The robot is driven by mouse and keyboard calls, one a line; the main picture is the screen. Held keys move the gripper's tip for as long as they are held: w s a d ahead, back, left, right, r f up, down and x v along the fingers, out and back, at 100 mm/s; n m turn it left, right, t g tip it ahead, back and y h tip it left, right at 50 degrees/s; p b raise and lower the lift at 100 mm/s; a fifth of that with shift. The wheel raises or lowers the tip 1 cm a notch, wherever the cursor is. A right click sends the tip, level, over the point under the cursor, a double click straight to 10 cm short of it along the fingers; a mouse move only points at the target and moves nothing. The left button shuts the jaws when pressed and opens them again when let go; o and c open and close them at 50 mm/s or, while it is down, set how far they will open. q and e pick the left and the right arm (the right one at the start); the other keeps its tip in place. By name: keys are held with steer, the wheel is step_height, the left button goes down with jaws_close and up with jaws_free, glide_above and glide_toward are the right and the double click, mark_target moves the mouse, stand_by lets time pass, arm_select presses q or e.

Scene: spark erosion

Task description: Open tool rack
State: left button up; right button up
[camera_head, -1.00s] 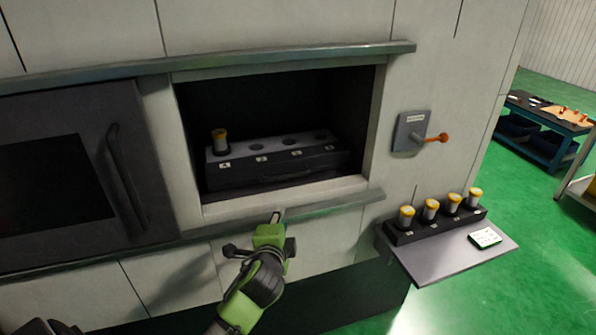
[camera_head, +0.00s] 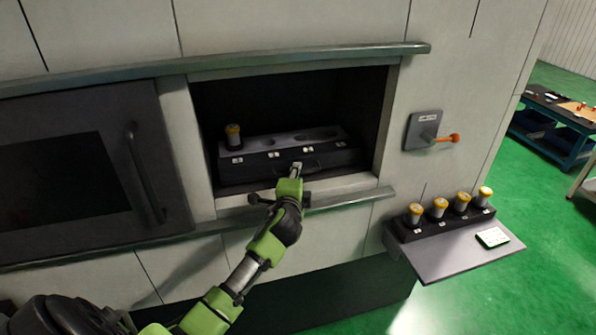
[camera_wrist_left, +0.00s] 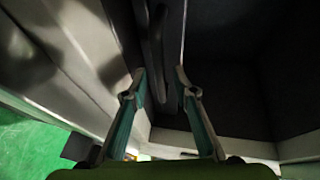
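The tool rack (camera_head: 248,170) is a dark block with numbered labels and round holes inside the machine's open bay. One yellow-topped tool (camera_head: 233,136) stands in its left end, and a dark handle runs along its front. My left gripper (camera_head: 297,168) reaches over the bay's lower sill to the rack's front, at the handle. In the left wrist view, its two fingers (camera_wrist_left: 163,78) are apart, with the dark handle (camera_wrist_left: 155,50) between or just ahead of their tips. I cannot tell whether they touch it. My right gripper is not in view.
The bay's lower rail (camera_head: 350,199) lies under my left arm. A sliding door (camera_head: 85,185) with a handle stands open to the left. An orange-knobbed lever (camera_head: 440,139) is on the right wall. Below it, a shelf (camera_head: 445,257) holds a rack of several yellow-topped tools.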

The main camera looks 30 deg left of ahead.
arm_select(q)
steer(key=shift+x, duration=0.95)
jaws_close()
steer(key=shift+d, duration=0.1)
